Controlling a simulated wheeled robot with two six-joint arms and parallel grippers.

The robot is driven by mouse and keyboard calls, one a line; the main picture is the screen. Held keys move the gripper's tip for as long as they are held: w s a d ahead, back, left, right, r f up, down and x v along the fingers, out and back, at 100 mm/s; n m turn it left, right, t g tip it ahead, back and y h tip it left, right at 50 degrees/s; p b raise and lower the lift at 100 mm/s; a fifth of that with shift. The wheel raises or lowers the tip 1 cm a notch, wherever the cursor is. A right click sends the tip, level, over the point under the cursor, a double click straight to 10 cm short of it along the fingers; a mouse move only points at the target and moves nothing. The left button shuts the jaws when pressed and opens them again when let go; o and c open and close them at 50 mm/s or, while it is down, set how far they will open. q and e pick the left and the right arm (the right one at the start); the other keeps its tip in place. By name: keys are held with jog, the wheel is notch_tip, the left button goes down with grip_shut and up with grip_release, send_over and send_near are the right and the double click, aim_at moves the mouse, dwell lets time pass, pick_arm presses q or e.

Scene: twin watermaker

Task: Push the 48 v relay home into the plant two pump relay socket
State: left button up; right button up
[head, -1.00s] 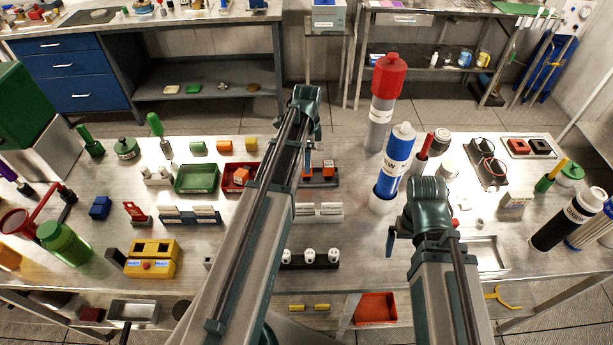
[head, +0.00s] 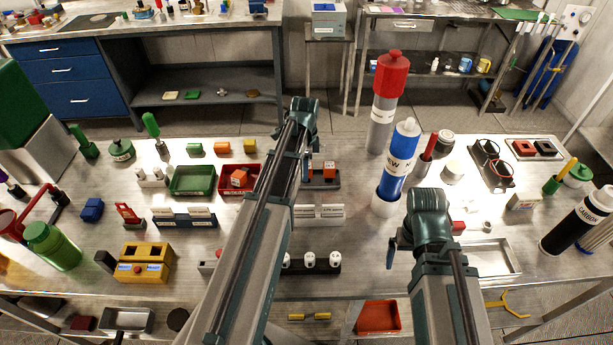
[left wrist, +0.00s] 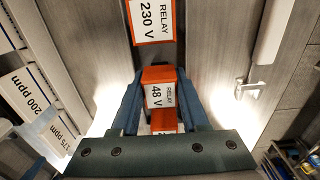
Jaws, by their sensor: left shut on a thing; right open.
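My left gripper (left wrist: 160,112) is shut on the 48 V relay (left wrist: 158,97), an orange block with a white label, in the left wrist view. A second orange relay marked 230 V (left wrist: 152,20) is beyond it, over the dark strip. Another orange piece (left wrist: 165,121) shows just below the held relay; its label is cut off. In the head view, my left gripper (head: 308,168) is by a dark base (head: 321,185) with an orange block (head: 329,169) on it. The socket under the held relay is hidden. My right gripper (head: 391,252) is open, mostly hidden behind its arm.
White ppm cards (head: 319,212) stand in front of the base. A red tray (head: 228,189) with an orange block is to its left. A blue-and-white cylinder (head: 402,155) is to its right. White knobs on a dark strip (head: 322,267) are nearer the front edge.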

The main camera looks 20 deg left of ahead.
pick_arm(q)
grip_shut()
jog(key=shift+r, duration=0.1)
pick_arm(e)
jog(key=shift+r, duration=0.15)
pick_arm(q)
notch_tip(320, 180, up, 10)
jog(key=p, duration=1)
pick_arm(e)
notch_tip(320, 180, up, 10)
pick_arm(q)
jog(key=shift+o, duration=1.1)
grip_release()
grip_shut()
